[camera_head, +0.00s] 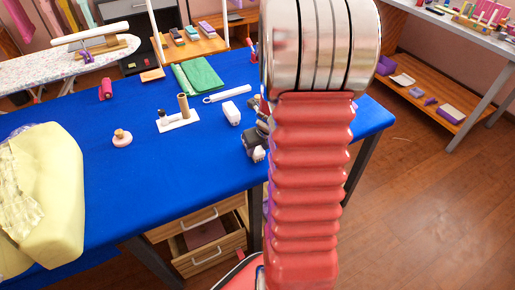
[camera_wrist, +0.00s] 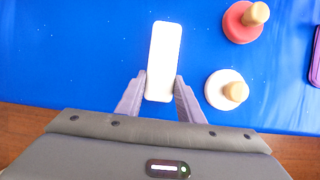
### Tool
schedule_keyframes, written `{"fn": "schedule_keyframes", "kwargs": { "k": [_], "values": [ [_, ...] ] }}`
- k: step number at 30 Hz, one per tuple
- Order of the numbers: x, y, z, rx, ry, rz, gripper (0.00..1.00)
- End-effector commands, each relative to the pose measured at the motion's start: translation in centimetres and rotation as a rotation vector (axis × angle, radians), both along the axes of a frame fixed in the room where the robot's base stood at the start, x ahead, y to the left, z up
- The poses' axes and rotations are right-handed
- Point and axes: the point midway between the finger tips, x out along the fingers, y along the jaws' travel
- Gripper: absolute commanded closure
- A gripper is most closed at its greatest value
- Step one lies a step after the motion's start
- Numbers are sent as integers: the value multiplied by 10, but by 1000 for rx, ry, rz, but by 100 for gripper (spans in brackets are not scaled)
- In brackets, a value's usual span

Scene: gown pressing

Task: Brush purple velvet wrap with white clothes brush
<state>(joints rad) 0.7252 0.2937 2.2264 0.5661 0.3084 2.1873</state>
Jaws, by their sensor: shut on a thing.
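The white clothes brush (camera_wrist: 164,50) is a long rounded white block in the wrist view. My gripper (camera_wrist: 158,88) is shut on its near end, one finger on each side, above the blue table. In the head view my gripper (camera_head: 254,142) is at the table's front edge, partly hidden by my red arm, with a small white end showing under it. A purple edge (camera_wrist: 315,58) shows at the right border of the wrist view; I cannot tell whether it is the velvet wrap. The wrap is not clearly seen in the head view.
On the blue table (camera_head: 100,180) are a cream cushion form (camera_head: 55,195), a pale knobbed disc (camera_head: 122,138), a white block (camera_head: 232,113) and a green cloth (camera_head: 200,75). A red knobbed disc (camera_wrist: 240,24) and a pale one (camera_wrist: 222,90) lie right of the brush. A drawer (camera_head: 215,235) stands open below.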

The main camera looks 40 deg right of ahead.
Motion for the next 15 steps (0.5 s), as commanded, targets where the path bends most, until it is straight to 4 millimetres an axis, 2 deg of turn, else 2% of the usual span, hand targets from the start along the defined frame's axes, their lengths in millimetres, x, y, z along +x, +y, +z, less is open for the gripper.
{"fn": "schedule_keyframes", "kwargs": {
  "k": [7,15],
  "values": [
    [0,0,3,0,-1,-1,91],
    [0,0,19,-2,-2,1,91]
  ]
}}
